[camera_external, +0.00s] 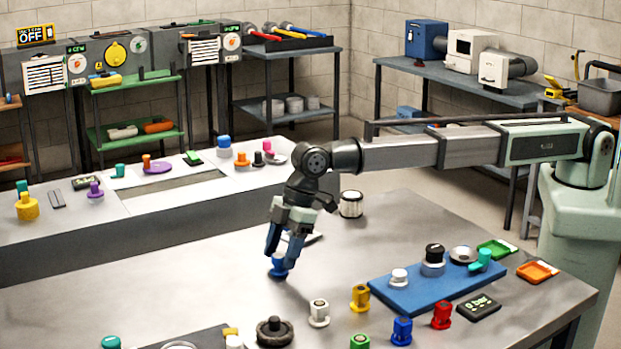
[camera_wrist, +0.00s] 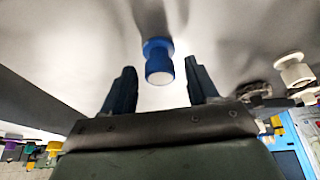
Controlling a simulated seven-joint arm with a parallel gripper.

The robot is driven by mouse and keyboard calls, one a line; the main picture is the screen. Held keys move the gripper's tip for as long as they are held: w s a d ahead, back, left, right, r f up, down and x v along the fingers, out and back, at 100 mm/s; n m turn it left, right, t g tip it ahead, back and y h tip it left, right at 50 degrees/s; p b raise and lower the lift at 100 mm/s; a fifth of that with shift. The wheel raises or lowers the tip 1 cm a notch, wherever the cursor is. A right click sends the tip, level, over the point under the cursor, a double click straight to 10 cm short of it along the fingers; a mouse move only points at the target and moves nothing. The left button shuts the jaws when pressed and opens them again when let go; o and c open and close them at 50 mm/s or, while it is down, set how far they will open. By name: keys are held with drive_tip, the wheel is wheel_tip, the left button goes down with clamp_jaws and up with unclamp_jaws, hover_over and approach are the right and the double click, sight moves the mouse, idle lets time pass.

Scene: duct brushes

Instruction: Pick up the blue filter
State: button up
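A small blue piece with a wide round flange and a narrower pale-faced knob, which looks like the blue filter (camera_external: 279,271), stands on the grey table just below my fingertips. My gripper (camera_external: 279,257) points down over it with its blue-grey fingers apart. In the wrist view the blue filter (camera_wrist: 158,64) shows between the two open fingers of my gripper (camera_wrist: 160,68), with a gap on each side. The fingers partly hide it in the external view, and I cannot tell how far down they reach beside it.
A similar blue piece (camera_external: 402,331) stands at the front in a row with red (camera_external: 442,315), yellow (camera_external: 360,298) and white (camera_external: 319,312) ones. A blue mat (camera_external: 425,293) bears several parts to the right. A white ribbed cylinder (camera_external: 351,204) stands behind. Table around the gripper is mostly clear.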

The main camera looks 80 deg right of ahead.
drive_tip(key=c, duration=1)
